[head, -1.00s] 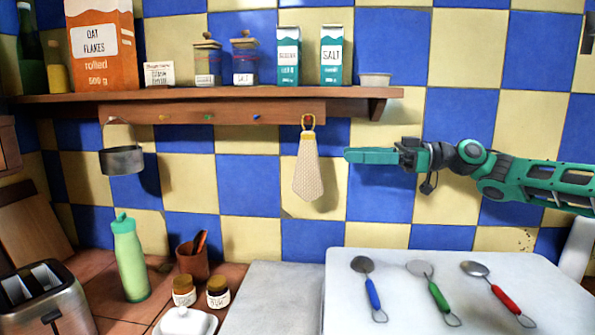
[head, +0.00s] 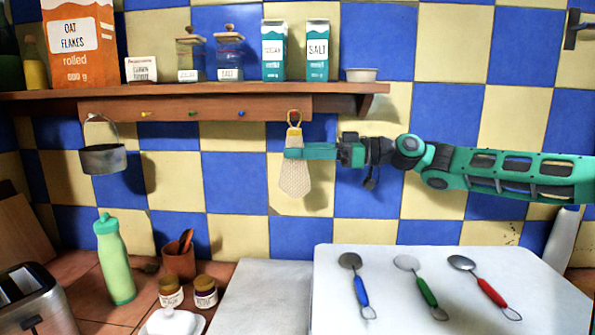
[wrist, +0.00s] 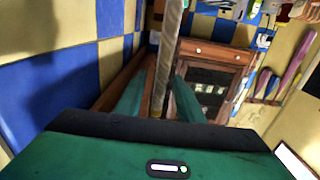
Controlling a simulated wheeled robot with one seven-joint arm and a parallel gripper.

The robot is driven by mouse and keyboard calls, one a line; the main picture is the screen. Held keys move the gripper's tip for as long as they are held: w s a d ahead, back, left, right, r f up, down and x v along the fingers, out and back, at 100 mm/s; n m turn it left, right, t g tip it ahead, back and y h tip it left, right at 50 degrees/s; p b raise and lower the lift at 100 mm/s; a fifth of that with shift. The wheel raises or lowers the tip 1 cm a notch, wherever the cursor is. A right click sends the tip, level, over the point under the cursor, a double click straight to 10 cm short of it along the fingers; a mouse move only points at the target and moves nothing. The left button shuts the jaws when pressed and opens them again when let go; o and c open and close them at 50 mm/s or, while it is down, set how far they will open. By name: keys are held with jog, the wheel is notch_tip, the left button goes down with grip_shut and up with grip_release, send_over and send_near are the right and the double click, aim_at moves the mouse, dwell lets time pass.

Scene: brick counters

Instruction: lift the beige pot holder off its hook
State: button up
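The beige pot holder (head: 295,183) hangs by its yellow loop (head: 294,117) from a hook on the rail under the shelf. My gripper (head: 288,153) reaches in from the right, and a green finger crosses in front of the pot holder's upper part. In the wrist view the pot holder (wrist: 166,55) appears edge-on as a narrow beige strip between the two green fingers (wrist: 156,95). The fingers stand apart, with a gap visible beside the cloth. The far finger is hidden in the head view.
The shelf (head: 210,93) above holds a carton, jars and boxes. A small pot (head: 103,160) hangs left on the rail (head: 185,108). Below are a green bottle (head: 116,265), jars and a white board (head: 330,290) with three utensils. The wall right of the pot holder is free.

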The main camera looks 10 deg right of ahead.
grip_shut()
jog(key=shift+r, duration=0.1)
jog(key=shift+s+r, duration=0.25)
jog(key=shift+r, duration=0.4)
jog(key=s+a, duration=0.3)
jog(key=s, duration=1.4)
jog(key=shift+a, duration=0.15)
